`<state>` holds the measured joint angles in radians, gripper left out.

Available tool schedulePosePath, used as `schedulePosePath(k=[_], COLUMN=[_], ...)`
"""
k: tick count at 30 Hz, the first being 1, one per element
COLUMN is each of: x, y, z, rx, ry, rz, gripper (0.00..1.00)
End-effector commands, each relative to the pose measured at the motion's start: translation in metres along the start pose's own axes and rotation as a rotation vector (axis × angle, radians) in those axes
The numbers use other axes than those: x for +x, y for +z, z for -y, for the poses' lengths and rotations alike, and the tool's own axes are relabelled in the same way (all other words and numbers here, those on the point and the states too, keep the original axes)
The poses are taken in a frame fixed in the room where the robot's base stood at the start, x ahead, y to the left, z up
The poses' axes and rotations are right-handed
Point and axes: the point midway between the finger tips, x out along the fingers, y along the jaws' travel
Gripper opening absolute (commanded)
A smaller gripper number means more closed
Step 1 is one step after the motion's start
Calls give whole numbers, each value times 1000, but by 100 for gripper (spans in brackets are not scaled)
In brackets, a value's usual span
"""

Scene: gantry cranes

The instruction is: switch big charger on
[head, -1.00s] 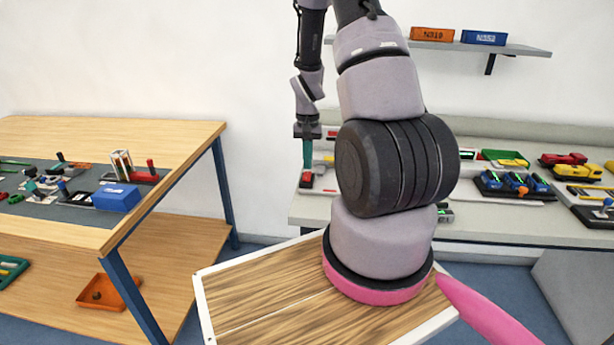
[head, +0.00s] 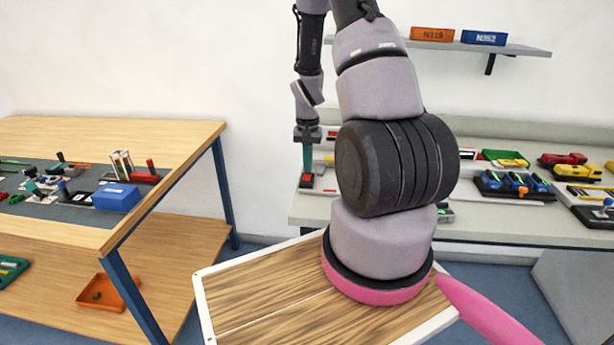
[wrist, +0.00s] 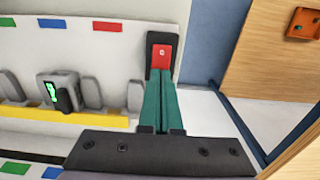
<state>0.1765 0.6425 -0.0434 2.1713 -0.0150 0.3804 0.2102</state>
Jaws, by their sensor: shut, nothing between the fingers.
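The red rocker switch (wrist: 162,53) sits in a black housing at the end of a long pale unit, which looks like the big charger (wrist: 75,55). The switch also shows in the head view (head: 307,181), on the bench behind my arm. My gripper (wrist: 161,75) has its green fingers shut and empty, with the tips at the lower edge of the red rocker. In the head view my gripper (head: 307,170) points down over the switch. I cannot tell whether the tips touch it. The fingers cover the lower part of the switch.
A battery with a green light (wrist: 60,93) stands among grey bays behind a yellow strip (wrist: 95,120). The bench ends just right of the switch. In the head view, blue batteries on a charger (head: 514,184) stand farther right. A wooden table (head: 80,215) stands at left.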

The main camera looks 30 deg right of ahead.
Motion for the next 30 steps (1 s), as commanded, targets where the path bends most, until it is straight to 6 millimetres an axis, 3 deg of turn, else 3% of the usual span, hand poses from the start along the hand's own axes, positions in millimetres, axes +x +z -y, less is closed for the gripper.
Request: schedulePosePath(k=[14, 30], x=[4, -38], y=[0, 0], z=[0, 0], rx=[0, -1], ry=[0, 0], rz=[0, -2], gripper=[0, 0])
